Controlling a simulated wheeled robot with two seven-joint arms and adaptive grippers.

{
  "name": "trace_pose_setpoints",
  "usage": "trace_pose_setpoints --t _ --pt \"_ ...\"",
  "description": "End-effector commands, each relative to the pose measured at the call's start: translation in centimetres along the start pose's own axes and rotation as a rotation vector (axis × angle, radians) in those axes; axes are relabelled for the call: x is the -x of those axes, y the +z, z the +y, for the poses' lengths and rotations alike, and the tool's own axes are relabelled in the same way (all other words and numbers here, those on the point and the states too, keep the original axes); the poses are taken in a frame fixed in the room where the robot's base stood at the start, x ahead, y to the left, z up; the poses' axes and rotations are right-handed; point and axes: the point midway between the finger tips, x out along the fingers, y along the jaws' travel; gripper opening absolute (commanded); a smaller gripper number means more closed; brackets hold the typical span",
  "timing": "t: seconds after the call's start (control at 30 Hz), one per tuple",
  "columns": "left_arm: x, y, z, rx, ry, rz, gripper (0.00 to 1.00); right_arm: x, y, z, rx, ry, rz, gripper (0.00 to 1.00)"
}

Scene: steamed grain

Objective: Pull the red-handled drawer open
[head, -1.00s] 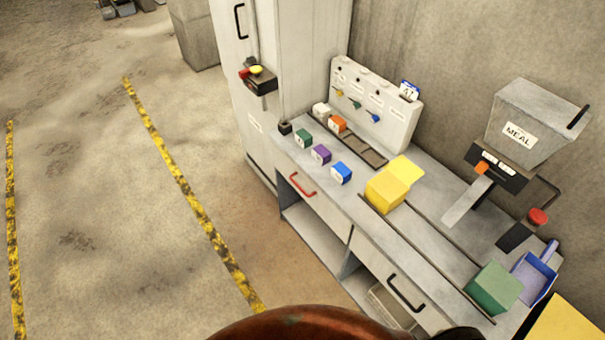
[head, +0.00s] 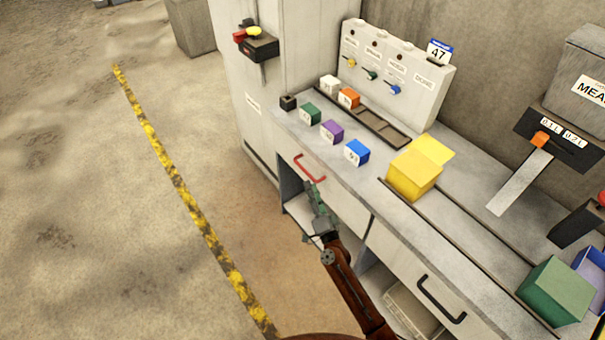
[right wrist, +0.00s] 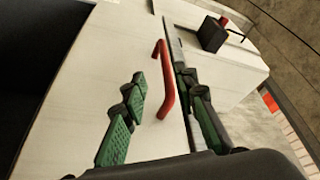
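The red handle (head: 309,170) is fixed to a pale drawer front (head: 345,207) under the counter, and the drawer looks closed. My right gripper (head: 315,188) is at the handle, reaching up from below. In the right wrist view the red handle (right wrist: 164,85) shows between the two green-padded fingers of my right gripper (right wrist: 162,88). The fingers are apart, one on each side of the bar, and a gap shows beside the left finger. Whether the right finger touches the bar is unclear. My left gripper is not in view.
The counter holds several coloured blocks, among them a blue block (head: 356,152), and a yellow box (head: 413,176). A black-handled drawer (head: 440,300) is to the right, with open shelf space below. The floor (head: 90,230) left of the counter is clear.

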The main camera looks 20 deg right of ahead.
Motion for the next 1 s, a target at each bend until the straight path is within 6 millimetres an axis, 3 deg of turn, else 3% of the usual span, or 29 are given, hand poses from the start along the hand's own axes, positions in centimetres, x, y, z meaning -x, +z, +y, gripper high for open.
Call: trace_pose_setpoints --t 0.13,0.53,0.93,1.0 --pt "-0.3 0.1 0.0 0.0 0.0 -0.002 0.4 -1.7 -0.4 -0.8 -0.016 -0.014 0.013 0.27" --pt "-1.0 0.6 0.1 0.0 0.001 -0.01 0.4 -7.3 -0.3 -0.7 -0.012 -0.011 0.01 0.27" --pt "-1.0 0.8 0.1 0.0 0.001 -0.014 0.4 -8.1 -0.3 -0.7 -0.012 -0.01 0.009 0.27" --pt "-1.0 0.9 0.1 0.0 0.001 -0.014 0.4 -8.1 -0.3 -0.7 -0.012 -0.01 0.009 0.23"
